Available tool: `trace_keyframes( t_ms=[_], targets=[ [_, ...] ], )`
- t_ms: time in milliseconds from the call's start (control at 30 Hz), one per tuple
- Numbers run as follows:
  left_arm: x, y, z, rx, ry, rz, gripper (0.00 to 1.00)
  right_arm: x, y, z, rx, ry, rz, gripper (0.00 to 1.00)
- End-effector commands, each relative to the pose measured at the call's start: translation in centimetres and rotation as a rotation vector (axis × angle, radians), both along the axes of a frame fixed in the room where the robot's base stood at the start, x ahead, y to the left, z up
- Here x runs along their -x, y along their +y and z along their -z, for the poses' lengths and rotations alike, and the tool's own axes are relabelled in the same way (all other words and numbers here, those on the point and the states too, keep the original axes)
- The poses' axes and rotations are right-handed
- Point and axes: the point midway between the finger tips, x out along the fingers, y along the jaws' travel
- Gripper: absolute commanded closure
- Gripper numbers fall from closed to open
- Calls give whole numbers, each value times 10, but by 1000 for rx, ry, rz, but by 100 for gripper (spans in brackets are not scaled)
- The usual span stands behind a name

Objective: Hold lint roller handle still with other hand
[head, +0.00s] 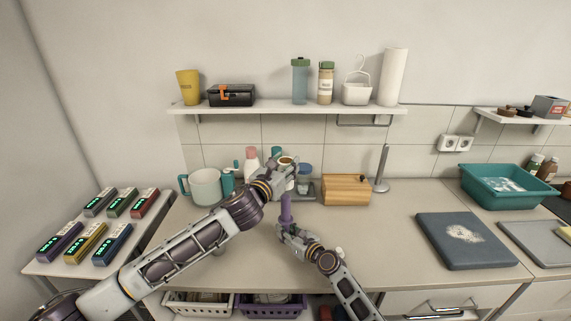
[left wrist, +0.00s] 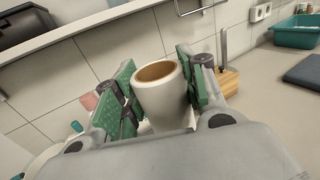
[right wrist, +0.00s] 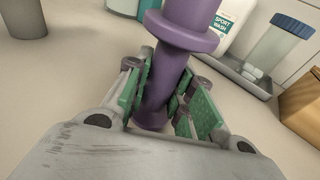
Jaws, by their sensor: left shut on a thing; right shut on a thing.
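The purple lint roller handle (head: 286,208) stands roughly upright above the counter, in front of the bottles. My right gripper (head: 285,229) is shut around its lower part; in the right wrist view the purple shaft (right wrist: 163,85) sits between the green finger pads, with a wide collar above them. My left gripper (head: 284,172) is higher, just above the handle. It is shut on a white roll with a brown core (left wrist: 162,98), held upright between its pads in the left wrist view. Whether the roll is still on the handle is hidden by the left gripper.
A dark folded cloth or mat (head: 440,245) with white lint lies at right, near a teal tub (head: 490,185). A wooden box (head: 350,190) and a metal stand (head: 384,165) are behind. A shelf (head: 300,109) hangs above. The counter's middle right is clear.

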Motion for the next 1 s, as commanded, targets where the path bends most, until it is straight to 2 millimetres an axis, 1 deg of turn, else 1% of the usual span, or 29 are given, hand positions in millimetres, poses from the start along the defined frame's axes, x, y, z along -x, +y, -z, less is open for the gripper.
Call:
trace_keyframes(
  t_ms=[200,600,1000],
  targets=[
    [0,0,11,0,2,0,82,0,0,0,1,1,0,100],
    [0,0,28,0,0,0,82,0,0,0,1,1,0,100],
    [0,0,32,0,0,0,82,0,0,0,1,1,0,100]
  ],
)
